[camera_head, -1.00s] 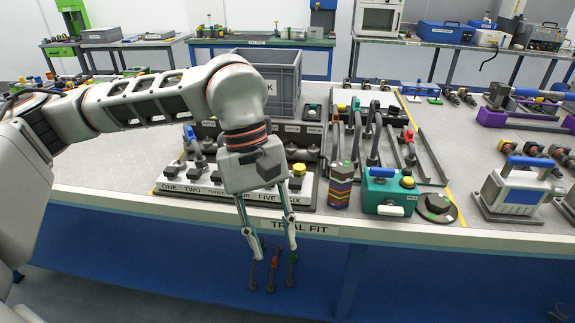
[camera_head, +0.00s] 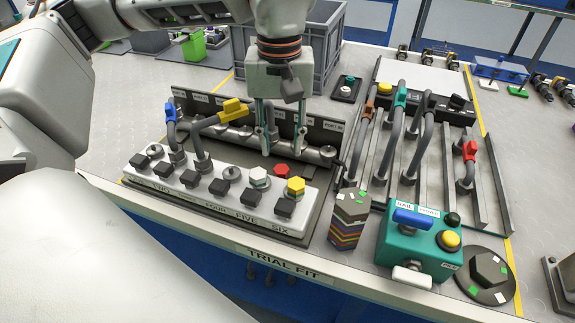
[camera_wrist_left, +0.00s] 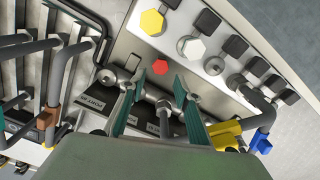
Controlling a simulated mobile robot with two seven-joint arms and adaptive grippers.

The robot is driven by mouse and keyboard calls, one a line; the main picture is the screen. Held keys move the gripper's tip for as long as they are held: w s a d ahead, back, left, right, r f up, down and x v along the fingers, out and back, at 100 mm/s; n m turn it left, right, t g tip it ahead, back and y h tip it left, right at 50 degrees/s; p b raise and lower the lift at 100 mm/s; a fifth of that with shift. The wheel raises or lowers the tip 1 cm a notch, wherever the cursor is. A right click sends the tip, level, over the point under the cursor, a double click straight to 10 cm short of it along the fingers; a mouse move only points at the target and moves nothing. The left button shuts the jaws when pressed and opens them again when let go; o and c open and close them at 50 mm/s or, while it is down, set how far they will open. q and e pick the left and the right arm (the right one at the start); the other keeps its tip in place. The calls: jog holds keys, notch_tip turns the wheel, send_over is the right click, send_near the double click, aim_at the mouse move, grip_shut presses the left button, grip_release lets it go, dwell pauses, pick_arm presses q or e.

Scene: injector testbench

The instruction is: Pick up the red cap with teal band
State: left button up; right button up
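In the left wrist view the red cap (camera_wrist_left: 160,67) shows between and beyond the fingertips. My left gripper (camera_head: 268,148) is pointed downward behind the panel's caps, close to the red cap but apart from it. Its teal fingers (camera_wrist_left: 155,80) are spread and empty. My right gripper is not in view.
A striped hex stack (camera_head: 349,215) and a teal box (camera_head: 418,245) with a blue handle stand right of the panel. Hoses, one with a yellow connector (camera_head: 233,108), rise around the gripper. A grey bin (camera_head: 325,50) stands behind.

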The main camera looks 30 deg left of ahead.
aim_at(281, 169)
pick_arm(q)
jog(key=shift+s+f, duration=0.15)
jog(key=shift+f, duration=0.75)
notch_tip(281, 169, down, 4)
jog(key=shift+f+b, duration=0.1)
jog(key=shift+b, duration=0.35)
jog(key=shift+f, duration=0.3)
jog(key=c, duration=0.5)
jog(key=shift+c, duration=0.5)
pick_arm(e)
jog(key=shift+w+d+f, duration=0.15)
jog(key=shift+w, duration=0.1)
